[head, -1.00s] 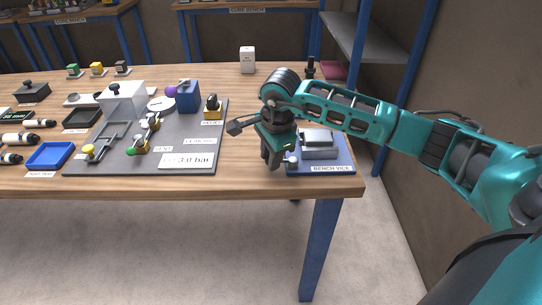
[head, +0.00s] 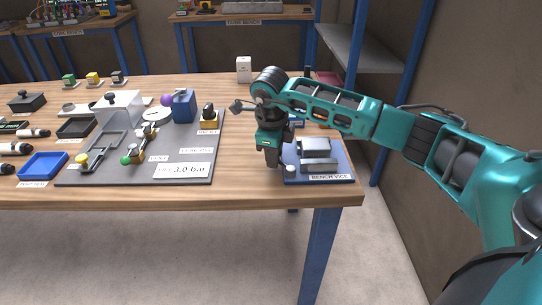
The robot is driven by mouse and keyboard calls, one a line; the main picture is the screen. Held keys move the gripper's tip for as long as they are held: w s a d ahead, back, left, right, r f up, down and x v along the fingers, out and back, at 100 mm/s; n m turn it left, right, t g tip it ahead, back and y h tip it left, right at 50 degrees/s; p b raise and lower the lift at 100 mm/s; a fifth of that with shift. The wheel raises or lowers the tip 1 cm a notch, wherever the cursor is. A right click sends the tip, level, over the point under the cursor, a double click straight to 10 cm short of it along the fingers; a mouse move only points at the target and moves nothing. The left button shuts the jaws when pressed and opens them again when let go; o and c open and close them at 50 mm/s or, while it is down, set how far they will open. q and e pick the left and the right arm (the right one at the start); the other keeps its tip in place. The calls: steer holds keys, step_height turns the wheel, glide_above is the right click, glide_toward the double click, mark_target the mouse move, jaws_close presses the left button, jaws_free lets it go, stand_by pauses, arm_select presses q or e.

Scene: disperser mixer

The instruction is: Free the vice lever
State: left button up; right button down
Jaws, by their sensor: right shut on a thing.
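The bench vice (head: 315,146) has grey metal jaws on a blue base, at the right front corner of the table. A pale round knob (head: 291,169), apparently the end of the vice lever, shows at the vice's left front. My right gripper (head: 274,162) points down just left of the vice, close beside this knob. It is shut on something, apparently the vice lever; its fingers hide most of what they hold. My left gripper is out of view.
A grey panel (head: 140,174) with valves, a purple knob and a pressure label lies left of the vice. Bare wooden table (head: 240,160) separates them. A white box (head: 244,70) stands at the back; shelving rises at the right.

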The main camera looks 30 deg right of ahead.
steer(key=shift+w+d+r+m, duration=0.1)
steer(key=shift+d+r+m, duration=0.05)
steer(key=shift+d+m, duration=0.65)
steer(key=c, duration=0.9)
jaws_free()
steer(key=shift+a, duration=0.2)
steer(key=shift+a+r, duration=0.1)
steer(key=shift+r, duration=0.2)
steer(key=r, duration=0.4)
steer(key=s+a+r, duration=0.1)
steer(key=r, duration=0.3)
steer(key=a+r, duration=0.1)
steer(key=r, duration=0.3)
steer(key=shift+s, duration=0.25)
steer(key=shift+f, duration=0.1)
